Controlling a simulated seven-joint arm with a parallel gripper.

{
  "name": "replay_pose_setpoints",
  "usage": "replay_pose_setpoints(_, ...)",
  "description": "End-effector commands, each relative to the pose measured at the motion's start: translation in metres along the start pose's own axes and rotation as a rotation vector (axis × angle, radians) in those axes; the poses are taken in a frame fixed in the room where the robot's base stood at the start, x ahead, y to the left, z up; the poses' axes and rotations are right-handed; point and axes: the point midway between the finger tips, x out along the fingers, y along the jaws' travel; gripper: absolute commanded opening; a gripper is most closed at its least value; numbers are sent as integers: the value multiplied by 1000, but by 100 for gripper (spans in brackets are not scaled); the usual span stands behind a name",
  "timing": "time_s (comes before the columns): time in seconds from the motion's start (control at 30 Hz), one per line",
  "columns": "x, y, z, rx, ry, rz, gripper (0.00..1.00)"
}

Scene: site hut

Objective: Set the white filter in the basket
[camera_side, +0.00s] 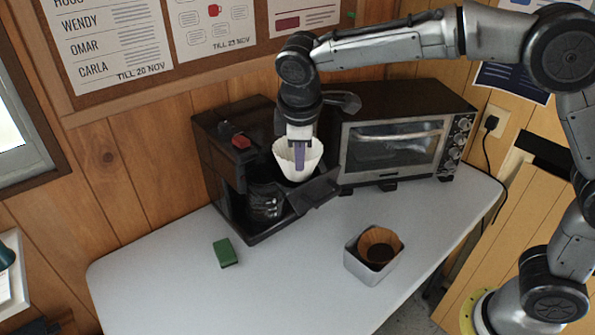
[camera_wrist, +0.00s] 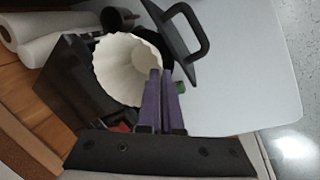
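The white filter (camera_side: 285,157) is a fluted paper cup at the coffee maker, upright or nearly so; it also shows in the wrist view (camera_wrist: 122,68). My gripper (camera_side: 299,160) points down at it, its purple fingers (camera_wrist: 165,75) close together on the filter's rim, one finger apparently inside the wall. The dark basket (camera_side: 318,192) is pulled out from the coffee maker (camera_side: 228,160), below the filter. Its black handle shows in the wrist view (camera_wrist: 198,32). The filter's lower end is against the dark basket; I cannot tell whether it touches it.
A black toaster oven (camera_side: 395,150) stands right of the coffee maker. A metal tin (camera_side: 372,273) holding a brown filter (camera_side: 379,238) with dark contents sits at the table's front right. A green block (camera_side: 225,252) lies at front left. The white table (camera_side: 290,290) is clear between them.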

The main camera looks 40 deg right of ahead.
Motion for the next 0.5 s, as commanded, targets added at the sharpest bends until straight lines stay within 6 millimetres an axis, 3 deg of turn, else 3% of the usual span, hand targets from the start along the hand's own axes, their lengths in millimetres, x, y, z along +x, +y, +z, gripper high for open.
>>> replay_pose_setpoints(0.27,34,-8,-4,-1,-3,-2,0)
replay_pose_setpoints(0.5,36,-9,-4,0,-1,-1,0)
